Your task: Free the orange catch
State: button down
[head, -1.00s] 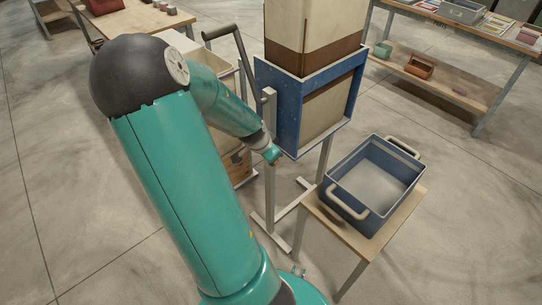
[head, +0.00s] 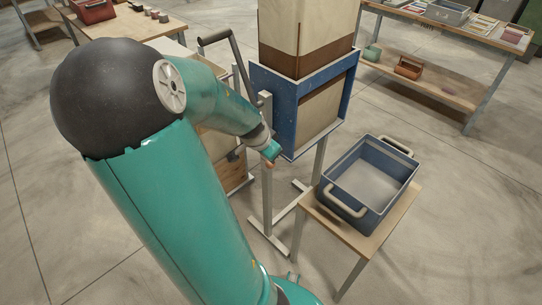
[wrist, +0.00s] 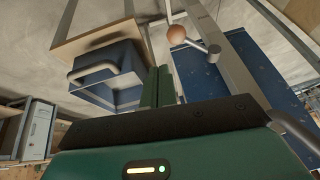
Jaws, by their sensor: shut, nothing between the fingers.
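The orange catch shows in the wrist view as an orange-brown ball knob (wrist: 177,34) on a short grey lever, next to a grey post (wrist: 222,52). In the head view only a small orange spot (head: 270,165) shows at the post, just below my gripper. My gripper (head: 271,151) is beside the post at the lower left corner of the blue frame (head: 288,112). In the wrist view its green fingers (wrist: 158,70) are shut and empty, pointing toward the knob. A gap seems to lie between fingertips and knob, but contact cannot be told for sure.
A blue-grey bin (head: 329,186) with pale handles stands on a small wooden table (head: 330,226) to the right. A dark crank handle (head: 214,38) rises left of the blue frame. Shelving with goods (head: 450,88) stands at the back right. Floor between is open.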

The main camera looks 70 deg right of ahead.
jog(key=shift+s+a+r, duration=0.35)
jog(key=shift+a+r, duration=0.25)
jog(key=shift+a, duration=0.15)
jog(key=shift+s+a+r, duration=0.3)
jog(key=shift+a+r, duration=0.25)
jog(key=shift+a, duration=0.2)
jog(key=shift+s, duration=0.1)
jog(key=w+a+r+n+t+y, duration=0.2)
jog(key=w+a+n, duration=0.4)
jog(key=w+a, duration=0.35)
jog(key=w+a+r+n+t+y, duration=0.1)
jog(key=w+a+n+t+y, duration=0.15)
jog(key=w+a+n, duration=0.45)
jog(key=a+r+n+t, duration=0.1)
jog(key=a+r+n, duration=0.4)
jog(key=a, duration=0.7)
jog(key=a+r+n+t, duration=0.1)
jog(key=a+r+n, duration=0.4)
jog(key=a+r, duration=0.3)
jog(key=a, duration=0.4)
jog(key=shift+s+a+n, duration=0.2)
jog(key=shift+s+n, duration=0.1)
jog(key=shift+s, duration=0.05)
